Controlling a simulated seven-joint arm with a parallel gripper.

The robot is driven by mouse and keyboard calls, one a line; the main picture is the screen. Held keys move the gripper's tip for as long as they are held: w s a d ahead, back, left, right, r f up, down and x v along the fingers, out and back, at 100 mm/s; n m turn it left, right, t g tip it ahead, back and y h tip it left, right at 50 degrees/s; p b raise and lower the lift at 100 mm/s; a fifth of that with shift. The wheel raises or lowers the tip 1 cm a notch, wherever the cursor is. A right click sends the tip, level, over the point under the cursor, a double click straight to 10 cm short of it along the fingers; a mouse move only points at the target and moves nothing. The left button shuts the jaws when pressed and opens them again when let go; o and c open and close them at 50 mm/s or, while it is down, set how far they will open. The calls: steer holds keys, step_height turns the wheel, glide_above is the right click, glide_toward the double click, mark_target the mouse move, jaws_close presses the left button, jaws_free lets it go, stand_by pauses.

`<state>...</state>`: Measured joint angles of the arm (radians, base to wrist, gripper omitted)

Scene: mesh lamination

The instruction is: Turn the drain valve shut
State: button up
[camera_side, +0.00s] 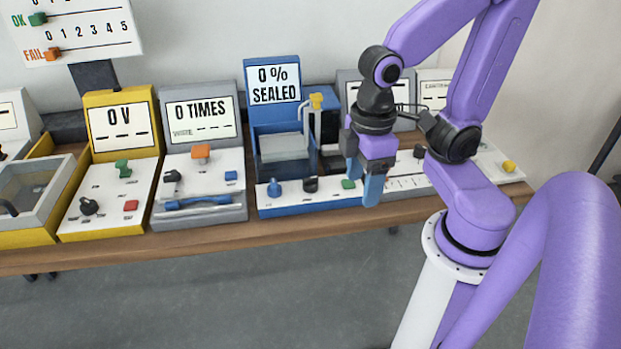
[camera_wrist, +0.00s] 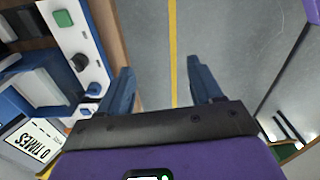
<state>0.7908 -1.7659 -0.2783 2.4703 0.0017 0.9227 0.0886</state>
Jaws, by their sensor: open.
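No control carries a label that I can read as the drain valve, so I cannot tell which one it is. The blue machine (camera_side: 262,136) reads "0 % SEALED". Its white front panel bears a blue knob (camera_side: 274,187), a black knob (camera_side: 310,184) and a green button (camera_side: 348,184). My gripper (camera_side: 364,183) is open and empty, fingers pointing down, near the right end of that panel. In the wrist view the open fingers (camera_wrist: 160,70) have bare floor between them. A black knob (camera_wrist: 79,62) and a green button (camera_wrist: 63,18) lie to their left.
A grey machine reading "0 TIMES" (camera_side: 201,120) and a yellow one reading "0 V" (camera_side: 122,125) stand to the left. More machines stand partly behind my arm, with a yellow knob (camera_side: 509,166) at far right. The wooden bench edge (camera_side: 120,249) is clear in front.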

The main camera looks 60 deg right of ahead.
steer(key=w+m, duration=0.7)
steer(key=w, duration=0.2)
step_height(320, 180, up, 2)
steer(key=m, duration=1.9)
glide_above(311, 178)
step_height(311, 178, down, 18)
steer(key=shift+a+r, duration=0.1)
steer(key=shift+r, duration=0.15)
steer(key=c, duration=1)
